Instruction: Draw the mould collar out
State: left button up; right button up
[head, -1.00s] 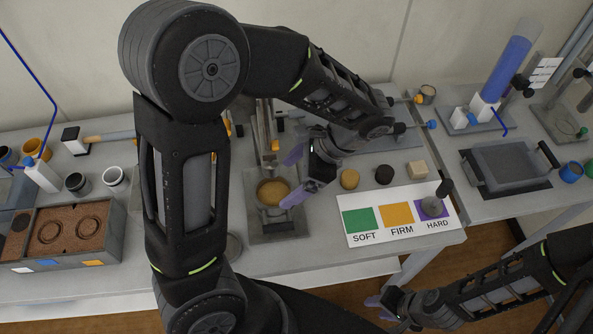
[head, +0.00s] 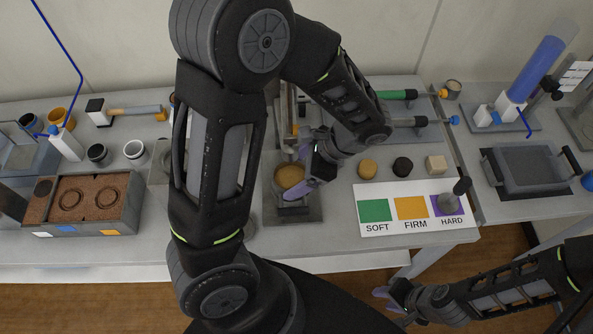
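The round mould collar (head: 288,187) appears as a rim around tan material, on a grey stand (head: 285,215) below an upright press-like post, near the middle of the head view. My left gripper (head: 304,172) is open, its purple fingers spread at the collar's right side. One finger is near the far side and the other near the front side. I cannot tell whether they touch it; the arm and fingers hide part of it. My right gripper (head: 385,303) is low at the right, apart from everything, with its purple fingers apparently spread and empty.
A tray of brown soil (head: 95,210) stands left. The table's front edge is near.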

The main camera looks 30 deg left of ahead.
pick_arm(q)
jog(key=c, duration=1)
jog(key=o, duration=1.2)
jog(key=c, duration=0.9)
jog(key=shift+r+p, duration=0.75)
jog(key=shift+r, duration=0.05)
jog(key=shift+r+p, duration=1.55)
jog(key=shift+r, duration=0.2)
